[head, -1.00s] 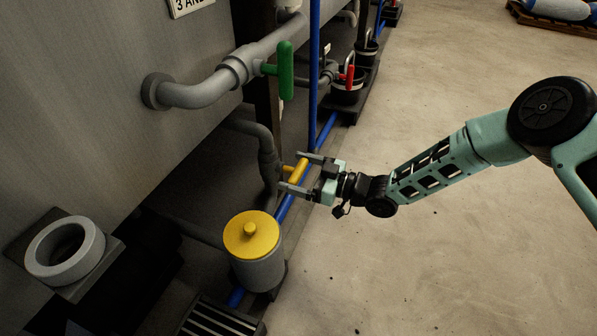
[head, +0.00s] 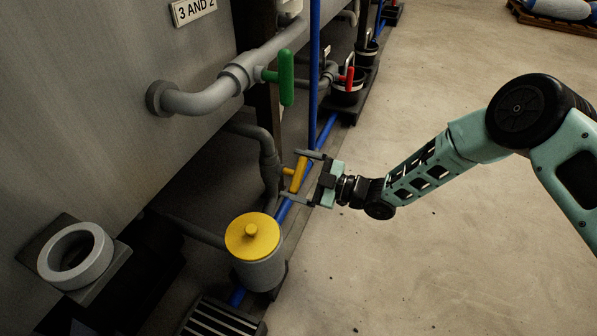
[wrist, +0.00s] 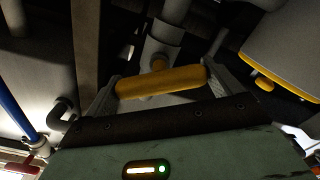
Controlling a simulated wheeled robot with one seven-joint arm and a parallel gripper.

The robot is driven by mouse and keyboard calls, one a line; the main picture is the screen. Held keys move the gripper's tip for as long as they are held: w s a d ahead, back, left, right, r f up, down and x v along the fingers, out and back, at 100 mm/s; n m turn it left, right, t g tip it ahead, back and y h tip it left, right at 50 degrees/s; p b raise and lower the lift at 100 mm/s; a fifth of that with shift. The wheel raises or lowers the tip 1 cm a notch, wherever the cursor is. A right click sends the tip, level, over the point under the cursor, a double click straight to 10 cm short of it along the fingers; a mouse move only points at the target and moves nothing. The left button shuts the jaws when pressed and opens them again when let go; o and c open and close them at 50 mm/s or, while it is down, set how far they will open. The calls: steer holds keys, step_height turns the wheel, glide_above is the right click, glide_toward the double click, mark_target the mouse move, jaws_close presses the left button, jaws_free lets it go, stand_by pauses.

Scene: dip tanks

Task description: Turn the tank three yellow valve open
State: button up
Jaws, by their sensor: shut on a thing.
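The yellow valve handle (head: 299,174) sits on a grey pipe (head: 267,160) low beside the tank, at the middle of the head view. My gripper (head: 300,177) reaches it from the right and is shut on it, one finger at each end of the bar. In the wrist view the yellow handle (wrist: 165,82) lies nearly level between the two fingers of my gripper (wrist: 160,88), with its yellow stem behind it. The inside of the valve is hidden.
A green valve handle (head: 286,77) is above, and a red one (head: 349,78) farther back. A sign (head: 193,10) reads "3 AND 2". A yellow-lidded pot (head: 252,238) stands just in front. A blue pipe (head: 314,70) rises behind. Open floor (head: 440,250) lies right.

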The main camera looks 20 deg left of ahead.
steer(key=n+p, duration=0.1)
steer(key=n, duration=0.5)
steer(key=shift+s+n, duration=0.1)
steer(key=shift+n, duration=0.2)
steer(key=n+p, duration=0.1)
steer(key=n, duration=0.3)
steer(key=shift+f+n, duration=0.15)
steer(key=shift+n, duration=0.25)
steer(key=shift+p, duration=0.3)
steer(key=shift+d, duration=0.1)
steer(key=o, duration=0.7)
steer(key=shift+d, duration=0.35)
steer(key=s+d+p, duration=0.1)
steer(key=d+p, duration=0.6)
steer(key=d, duration=0.9)
steer(key=shift+s+d, duration=0.2)
steer(key=shift+d, duration=0.1)
